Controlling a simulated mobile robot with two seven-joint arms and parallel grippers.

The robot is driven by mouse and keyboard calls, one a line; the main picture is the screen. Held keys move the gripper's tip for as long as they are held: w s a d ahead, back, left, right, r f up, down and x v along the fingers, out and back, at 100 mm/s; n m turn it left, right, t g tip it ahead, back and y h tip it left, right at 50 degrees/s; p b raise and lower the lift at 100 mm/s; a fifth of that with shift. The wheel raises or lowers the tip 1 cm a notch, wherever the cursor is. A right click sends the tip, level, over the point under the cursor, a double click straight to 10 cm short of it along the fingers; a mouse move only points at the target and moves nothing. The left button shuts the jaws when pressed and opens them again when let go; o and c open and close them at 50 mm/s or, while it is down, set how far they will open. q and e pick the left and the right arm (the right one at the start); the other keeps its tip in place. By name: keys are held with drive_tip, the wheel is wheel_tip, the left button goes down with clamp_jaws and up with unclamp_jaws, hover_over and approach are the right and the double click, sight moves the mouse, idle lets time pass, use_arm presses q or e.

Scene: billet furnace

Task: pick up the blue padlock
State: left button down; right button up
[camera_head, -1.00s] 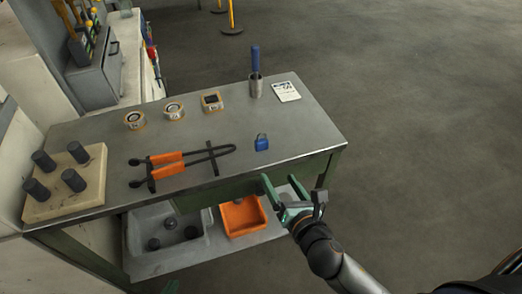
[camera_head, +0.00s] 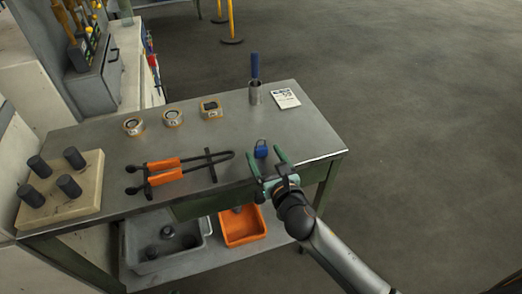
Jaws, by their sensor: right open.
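The blue padlock (camera_head: 261,150) lies on the grey metal table (camera_head: 310,135), near its front edge, right of the tongs. My right gripper (camera_head: 266,159) is open just in front of the padlock. Its two green fingers point away from me, one on each side of the padlock or just short of it; I cannot tell their height above the table. My left gripper is not in view.
Orange-handled tongs (camera_head: 163,171) lie left of the padlock. A wooden block with dark cylinders (camera_head: 60,196) stands at the left. An orange bin (camera_head: 243,240) and a grey bin (camera_head: 138,262) are below.

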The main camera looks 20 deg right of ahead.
sight(262, 151)
drive_tip(key=w, duration=0.3)
drive_tip(key=shift+w+a+f, duration=0.1)
drive_tip(key=shift+f, duration=0.15)
drive_tip(key=shift+c, duration=0.2)
clamp_jaws()
